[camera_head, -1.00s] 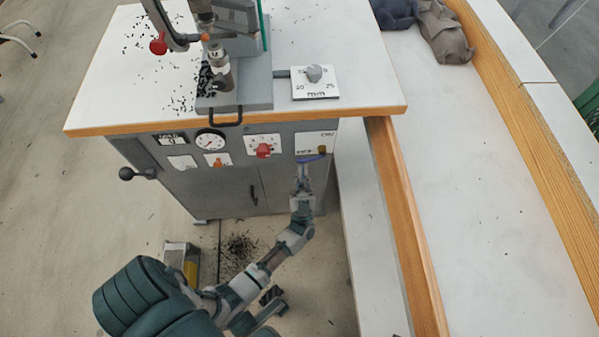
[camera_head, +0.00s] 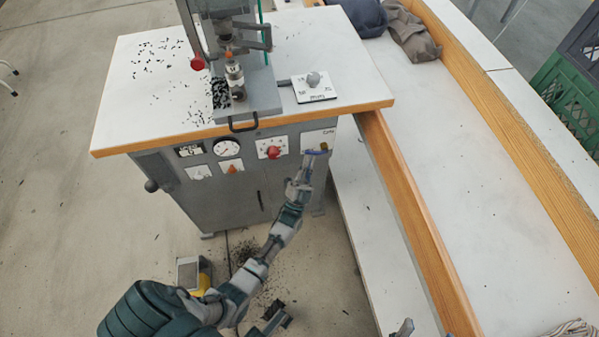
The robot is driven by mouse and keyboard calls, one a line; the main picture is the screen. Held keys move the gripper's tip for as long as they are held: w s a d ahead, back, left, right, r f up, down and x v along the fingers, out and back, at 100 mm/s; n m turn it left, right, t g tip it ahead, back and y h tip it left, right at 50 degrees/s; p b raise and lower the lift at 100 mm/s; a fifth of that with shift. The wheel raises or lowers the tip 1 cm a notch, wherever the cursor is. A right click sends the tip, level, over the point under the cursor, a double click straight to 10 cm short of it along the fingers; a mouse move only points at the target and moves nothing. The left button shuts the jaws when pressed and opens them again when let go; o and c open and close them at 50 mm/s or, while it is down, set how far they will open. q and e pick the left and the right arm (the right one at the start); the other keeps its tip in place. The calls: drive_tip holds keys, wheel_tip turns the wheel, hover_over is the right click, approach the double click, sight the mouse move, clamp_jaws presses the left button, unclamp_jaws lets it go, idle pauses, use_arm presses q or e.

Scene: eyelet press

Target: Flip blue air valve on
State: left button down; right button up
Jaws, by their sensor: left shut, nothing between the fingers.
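The blue air valve handle (camera_head: 318,152) sits on a white label plate at the right end of the press cabinet's front panel. The handle looks roughly level, and part of it is behind my gripper. My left gripper (camera_head: 306,164) is shut and empty, with its tips at or just below the handle. I cannot tell whether they touch it. A small grey part at the bottom edge may be my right gripper (camera_head: 403,328); its fingers cannot be made out.
The panel also holds a red knob (camera_head: 272,152), a gauge (camera_head: 227,147) and a display (camera_head: 190,150). The table top (camera_head: 130,100) overhangs the panel. A wood-edged bench (camera_head: 460,190) stands close on the right. A yellow and grey object (camera_head: 190,274) lies on the floor.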

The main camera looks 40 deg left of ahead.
sight(316, 153)
drive_tip(key=w+f+n+g+h+p, duration=0.25)
drive_tip(key=f+g+p, duration=0.45)
drive_tip(key=f+g, duration=0.6)
use_arm(q)
drive_tip(key=r+m+g+h+p, duration=0.1)
drive_tip(key=m+h, duration=0.1)
drive_tip(key=m, duration=0.1)
drive_tip(key=w+d+r+m+g+h+p, duration=0.1)
drive_tip(key=r+m+h, duration=0.1)
drive_tip(key=m+h, duration=0.1)
drive_tip(key=r+m+g+h+p, duration=0.1)
drive_tip(key=m+g+h, duration=0.1)
drive_tip(key=m, duration=0.1)
drive_tip(key=shift+w+d+r+h+p, duration=0.15)
drive_tip(key=shift+w+d+h+p, duration=0.15)
drive_tip(key=shift+w+h, duration=0.1)
use_arm(e)
drive_tip(key=s+d+f+g+h, duration=0.1)
drive_tip(key=s+d+f+g, duration=0.2)
drive_tip(key=s, duration=0.3)
drive_tip(key=s+d+f+m+g+h, duration=0.1)
drive_tip(key=s+d+f+g, duration=0.1)
drive_tip(key=s+f+g, duration=0.3)
drive_tip(key=shift+s+d+g, duration=0.4)
drive_tip(key=shift+s+g, duration=0.3)
